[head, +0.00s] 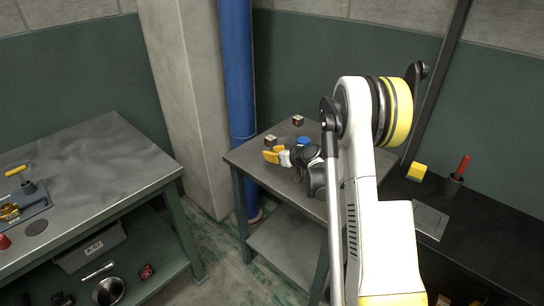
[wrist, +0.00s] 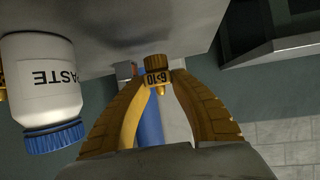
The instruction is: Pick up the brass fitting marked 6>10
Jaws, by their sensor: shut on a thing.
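The brass fitting (wrist: 156,77) shows between my fingertips in the wrist view, with dark marking that reads 6>10, upside down in the picture. My gripper (wrist: 157,88) has yellow ribbed fingers, shut on the fitting from both sides. In the head view my gripper (head: 272,156) is low over the small grey table (head: 248,160), near its left edge. The fitting cannot be made out there. I cannot tell whether the fitting touches the table top.
A white jar marked PASTE (wrist: 40,80) with a blue lid stands beside my gripper. Small boxes (head: 270,141) (head: 298,120) sit on the same table. A blue pipe (head: 237,90) rises behind. A larger workbench (head: 100,160) is at left, a dark counter (head: 480,230) at right.

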